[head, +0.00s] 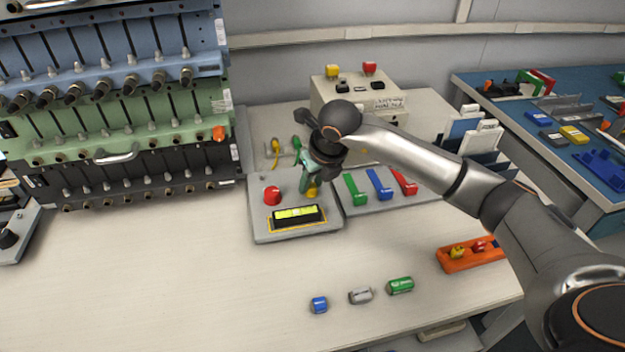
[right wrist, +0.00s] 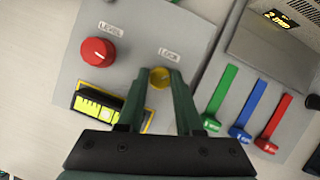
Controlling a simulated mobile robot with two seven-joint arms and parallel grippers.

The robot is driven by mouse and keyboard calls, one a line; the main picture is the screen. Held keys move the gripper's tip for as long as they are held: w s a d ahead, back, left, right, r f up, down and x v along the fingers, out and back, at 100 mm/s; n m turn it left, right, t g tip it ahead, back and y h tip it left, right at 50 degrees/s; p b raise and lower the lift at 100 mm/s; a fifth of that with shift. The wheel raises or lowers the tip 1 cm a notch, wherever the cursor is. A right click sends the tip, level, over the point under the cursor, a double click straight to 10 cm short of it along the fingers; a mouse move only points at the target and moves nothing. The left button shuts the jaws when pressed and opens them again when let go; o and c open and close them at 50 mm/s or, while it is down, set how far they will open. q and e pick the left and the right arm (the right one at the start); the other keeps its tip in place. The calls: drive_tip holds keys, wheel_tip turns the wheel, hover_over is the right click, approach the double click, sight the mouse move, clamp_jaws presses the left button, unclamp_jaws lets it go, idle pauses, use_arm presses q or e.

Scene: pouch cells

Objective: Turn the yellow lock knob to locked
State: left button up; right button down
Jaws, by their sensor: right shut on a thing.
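The yellow lock knob (right wrist: 160,77) sits on a grey panel under a "LOCK" label, between the fingertips of my right gripper (right wrist: 158,80). In the head view the yellow knob (head: 312,192) shows just below the green fingers of my right gripper (head: 309,186). The gripper is shut on the knob from above. Which way the knob points is hidden by the fingers. A red knob (right wrist: 97,52) labelled "LEVEL" and a yellow-lit level window (right wrist: 98,102) are on the same panel (head: 258,228). My left gripper is not in view.
Green, blue and red levers (head: 379,185) stand on a panel to the right. A beige box (head: 355,95) with yellow and red buttons stands behind. Small cylinders (head: 360,295) and an orange tray (head: 455,264) lie in front. The table's left front is clear.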

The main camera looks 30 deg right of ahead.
drive_tip(key=m+h, duration=0.1)
drive_tip(key=m, duration=0.3)
drive_tip(key=shift+a+m+h, duration=0.15)
drive_tip(key=shift+m+h, duration=0.15)
drive_tip(key=shift+h, duration=0.1)
drive_tip(key=shift+w+m+g+h, duration=0.1)
drive_tip(key=shift+m+g+h, duration=0.5)
drive_tip(key=shift+m, duration=1.3)
drive_tip(key=c, duration=0.6)
unclamp_jaws()
drive_tip(key=p+v, duration=0.2)
drive_tip(key=v, duration=1)
drive_tip(key=shift+a+r, duration=0.2)
